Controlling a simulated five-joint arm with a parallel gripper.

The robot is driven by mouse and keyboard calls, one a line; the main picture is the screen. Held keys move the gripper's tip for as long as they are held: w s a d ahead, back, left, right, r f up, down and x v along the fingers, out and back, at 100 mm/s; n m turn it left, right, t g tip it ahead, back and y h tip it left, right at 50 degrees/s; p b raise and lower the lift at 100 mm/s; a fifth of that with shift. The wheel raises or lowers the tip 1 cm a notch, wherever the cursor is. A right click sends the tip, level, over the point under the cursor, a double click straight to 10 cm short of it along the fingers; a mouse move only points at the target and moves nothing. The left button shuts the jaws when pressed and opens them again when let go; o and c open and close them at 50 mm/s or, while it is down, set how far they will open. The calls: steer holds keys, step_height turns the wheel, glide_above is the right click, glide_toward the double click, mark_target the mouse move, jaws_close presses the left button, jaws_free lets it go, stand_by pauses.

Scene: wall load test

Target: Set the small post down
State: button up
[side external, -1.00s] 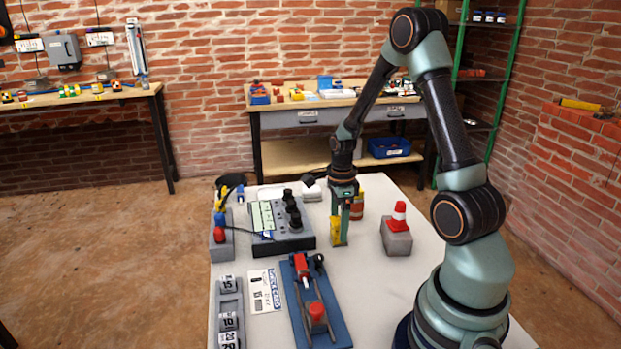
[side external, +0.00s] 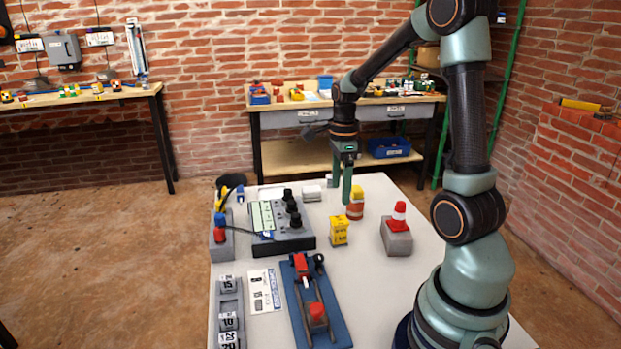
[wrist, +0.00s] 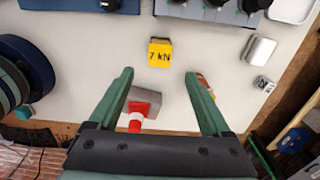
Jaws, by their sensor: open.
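A small yellow post (side external: 339,232) marked "7 kN" stands upright on the pale table (side external: 395,270), right of the grey control box; it also shows in the wrist view (wrist: 160,50). My gripper (side external: 341,190) is above and behind it in the side view, apart from it. In the wrist view its two green fingers (wrist: 159,75) are spread with nothing between the tips.
A grey block with a red and white cone (side external: 398,229) stands to the right. The grey control box (side external: 285,225) with black knobs is left, and a blue rig (side external: 320,310) lies in front. The table between the yellow post and cone block is clear.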

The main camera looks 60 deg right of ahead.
steer(key=s+a+r+n+t, duration=0.1)
steer(key=a+r+n, duration=0.4)
steer(key=a+n, duration=0.5)
steer(key=s+a+r+n+t, duration=0.1)
steer(key=a+r+n+t, duration=0.3)
steer(key=a+n, duration=0.5)
step_height(320, 180, up, 2)
steer(key=n, duration=0.8)
steer(key=shift+s+a+t, duration=0.3)
steer(key=shift+s+a, duration=0.05)
steer(key=shift+a, duration=0.05)
